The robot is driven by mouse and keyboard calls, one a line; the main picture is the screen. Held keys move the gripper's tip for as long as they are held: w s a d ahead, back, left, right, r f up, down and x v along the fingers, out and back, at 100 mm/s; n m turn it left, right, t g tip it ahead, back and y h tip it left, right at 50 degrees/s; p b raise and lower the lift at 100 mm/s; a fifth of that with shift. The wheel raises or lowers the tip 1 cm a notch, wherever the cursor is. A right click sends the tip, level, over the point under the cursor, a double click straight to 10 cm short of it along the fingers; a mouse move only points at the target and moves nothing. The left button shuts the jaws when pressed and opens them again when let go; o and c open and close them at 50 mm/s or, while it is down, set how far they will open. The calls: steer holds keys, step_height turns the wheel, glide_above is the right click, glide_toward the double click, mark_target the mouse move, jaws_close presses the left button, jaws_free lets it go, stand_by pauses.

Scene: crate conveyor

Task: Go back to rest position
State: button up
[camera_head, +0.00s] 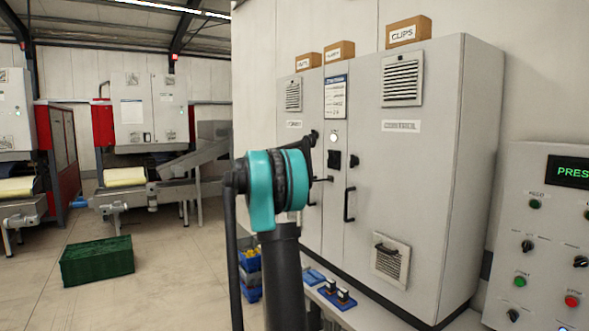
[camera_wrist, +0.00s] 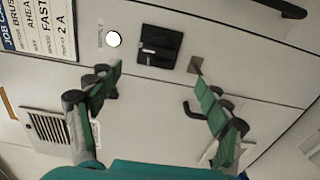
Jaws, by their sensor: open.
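My gripper (camera_wrist: 155,67) is open and empty in the wrist view, its two green-padded fingers spread apart. It faces the grey control cabinet (camera_head: 420,170). A black square switch (camera_wrist: 159,46) and a round white lit button (camera_wrist: 113,39) on the cabinet door show just beyond and between the fingertips. I cannot tell whether a fingertip touches the door. In the head view my teal and black arm stands in front of the cabinet, and the gripper is mostly hidden behind it. The white button (camera_head: 334,137) and black switch (camera_head: 334,159) also show there.
A press panel (camera_head: 540,230) with buttons stands at right. A blue tray (camera_head: 333,296) lies low before the cabinet, with blue bins (camera_head: 250,276) behind my arm. A green crate (camera_head: 97,262) sits on the floor at left, before conveyor machines (camera_head: 150,120). Open floor lies between.

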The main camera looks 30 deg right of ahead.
steer(key=s+a+f+t+y, duration=0.1)
steer(key=s+a+f+y, duration=0.5)
steer(key=s+a+f, duration=0.6)
steer(key=s+a+f+t+y, duration=0.1)
steer(key=s+a+f+y, duration=0.5)
steer(key=s+a+f, duration=0.7)
steer(key=s+a+f+t+y, duration=0.1)
steer(key=s+a+f+y, duration=0.5)
steer(key=s+a+f, duration=0.7)
step_height(320, 180, down, 8)
steer(key=shift+s+a+m, duration=0.25)
steer(key=shift+s+m, duration=0.15)
steer(key=shift+s, duration=0.05)
